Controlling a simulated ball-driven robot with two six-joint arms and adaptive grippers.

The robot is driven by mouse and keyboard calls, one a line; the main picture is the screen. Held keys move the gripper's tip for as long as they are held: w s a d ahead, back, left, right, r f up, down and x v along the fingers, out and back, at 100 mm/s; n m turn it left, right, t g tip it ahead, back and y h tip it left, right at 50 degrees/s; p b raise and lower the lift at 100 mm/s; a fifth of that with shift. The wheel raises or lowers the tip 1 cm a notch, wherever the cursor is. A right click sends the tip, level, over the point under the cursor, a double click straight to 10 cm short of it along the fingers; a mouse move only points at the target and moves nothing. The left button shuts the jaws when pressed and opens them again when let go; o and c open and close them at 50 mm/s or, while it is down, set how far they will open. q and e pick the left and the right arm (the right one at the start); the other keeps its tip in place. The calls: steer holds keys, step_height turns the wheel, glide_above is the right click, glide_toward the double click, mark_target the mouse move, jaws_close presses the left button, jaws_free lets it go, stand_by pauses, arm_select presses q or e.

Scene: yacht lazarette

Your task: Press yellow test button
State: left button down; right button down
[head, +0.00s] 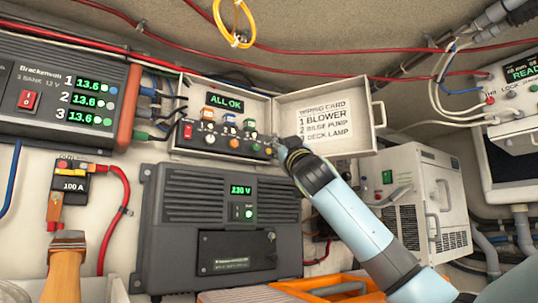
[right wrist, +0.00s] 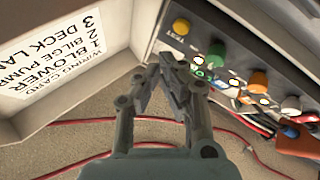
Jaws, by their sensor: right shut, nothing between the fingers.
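The yellow test button (right wrist: 181,27) sits at the end of the control panel (right wrist: 205,22) in the right wrist view, with a TEST label beside it. In the head view the right end of the panel (head: 220,145) is partly covered by my gripper, and I cannot make out the button clearly there. My right gripper (head: 279,145) is shut and empty, close to that end. In the right wrist view its fingertips (right wrist: 172,64) lie below the button in the picture, and a gap shows between them. My left gripper is not in view.
The open lid (head: 365,105) with a wiring card (head: 325,120) stands right of my gripper. An inverter (head: 180,215) is below.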

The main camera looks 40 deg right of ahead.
steer(key=shift+s+a+b, duration=0.2)
steer(key=shift+s+b, duration=0.5)
steer(key=shift+s, duration=0.85)
steer(key=shift+f, duration=0.15)
